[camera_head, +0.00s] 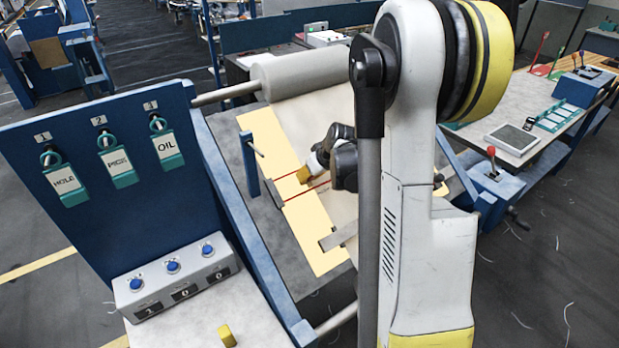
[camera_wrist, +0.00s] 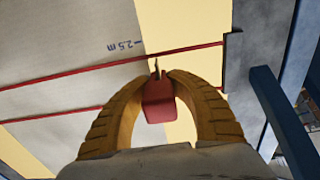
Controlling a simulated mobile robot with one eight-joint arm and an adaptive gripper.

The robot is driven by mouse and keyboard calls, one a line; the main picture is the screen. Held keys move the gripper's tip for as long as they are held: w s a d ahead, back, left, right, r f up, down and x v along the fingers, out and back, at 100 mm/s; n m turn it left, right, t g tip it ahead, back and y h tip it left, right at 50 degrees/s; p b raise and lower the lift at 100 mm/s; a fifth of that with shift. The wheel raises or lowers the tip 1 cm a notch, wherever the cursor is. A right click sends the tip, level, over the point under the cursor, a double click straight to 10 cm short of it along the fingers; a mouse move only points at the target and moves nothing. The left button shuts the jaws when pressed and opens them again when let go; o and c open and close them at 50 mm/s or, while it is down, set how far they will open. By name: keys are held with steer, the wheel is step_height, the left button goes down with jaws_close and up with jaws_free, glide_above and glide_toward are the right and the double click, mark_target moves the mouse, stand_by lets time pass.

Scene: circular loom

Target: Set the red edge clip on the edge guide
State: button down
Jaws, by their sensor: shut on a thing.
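My gripper (camera_wrist: 160,76), with curved yellow ribbed fingers, is shut on the red edge clip (camera_wrist: 159,103) in the wrist view. A thin dark prong stands up from the clip between the fingertips. In the head view my gripper (camera_head: 304,174) is over the pale cloth and yellow strip, and the clip cannot be made out there. A grey metal plate (camera_wrist: 237,66), which seems to be the edge guide, lies to the right of the clip and apart from it. It seems to be the grey bar (camera_head: 272,193) in the head view.
Red lines (camera_wrist: 100,74) cross the cloth, with a "2.5 m" mark. A blue post (camera_wrist: 283,122) stands beside the plate. A cloth roll (camera_head: 300,72) lies behind. A blue panel (camera_head: 100,190) with hanging tags and a button box (camera_head: 175,282) stand at left.

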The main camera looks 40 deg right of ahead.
steer(key=shift+w+f, duration=0.1)
steer(key=shift+f, duration=0.05)
steer(key=c, duration=1.1)
jaws_free()
steer(key=v, duration=1.2)
